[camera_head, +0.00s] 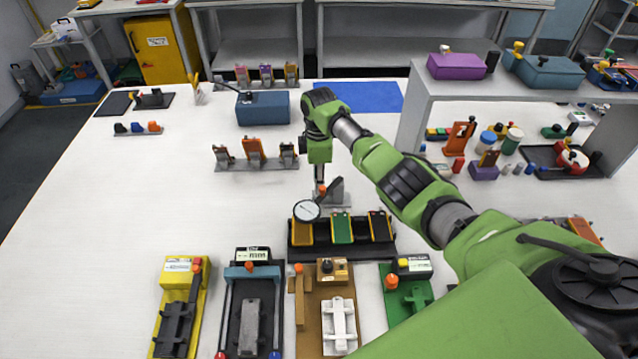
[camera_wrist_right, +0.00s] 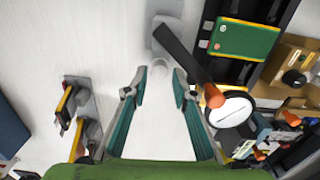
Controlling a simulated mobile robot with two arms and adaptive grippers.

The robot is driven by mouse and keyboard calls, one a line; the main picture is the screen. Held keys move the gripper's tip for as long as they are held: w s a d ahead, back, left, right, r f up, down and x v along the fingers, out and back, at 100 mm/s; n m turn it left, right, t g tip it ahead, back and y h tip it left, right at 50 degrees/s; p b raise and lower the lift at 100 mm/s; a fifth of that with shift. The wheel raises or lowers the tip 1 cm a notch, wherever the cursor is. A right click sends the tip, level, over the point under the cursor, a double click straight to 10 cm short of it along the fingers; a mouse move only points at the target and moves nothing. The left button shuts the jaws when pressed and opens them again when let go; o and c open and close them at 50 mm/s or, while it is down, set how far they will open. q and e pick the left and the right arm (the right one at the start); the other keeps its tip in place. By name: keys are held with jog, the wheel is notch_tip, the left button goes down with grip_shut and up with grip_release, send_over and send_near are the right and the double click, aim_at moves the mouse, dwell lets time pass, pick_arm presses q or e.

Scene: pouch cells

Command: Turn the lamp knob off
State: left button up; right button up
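A small lamp-like device stands near the table's middle. It has a grey base (camera_head: 332,196), a dark slanted arm and a round white disc (camera_head: 307,210) with a dark rim. In the right wrist view its black arm (camera_wrist_right: 184,52) ends in an orange cap (camera_wrist_right: 214,96) beside the disc (camera_wrist_right: 230,111). I cannot tell for sure which part is the lamp knob. My right gripper (camera_head: 321,180) points down over the device's base. In the right wrist view its teal fingers (camera_wrist_right: 157,82) are apart and empty, left of the orange cap. My left gripper is not in view.
A black rack (camera_head: 343,248) with colored pouch cells lies just in front of the device. Several fixtures, including a yellow one (camera_head: 184,270), line the near edge. A rack of clips (camera_head: 256,164) stands behind left. A raised shelf (camera_head: 500,92) is at right.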

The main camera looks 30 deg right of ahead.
jog(key=shift+f, duration=1.2)
grip_shut()
jog(key=shift+n, duration=0.7)
grip_release()
jog(key=shift+r, duration=0.1)
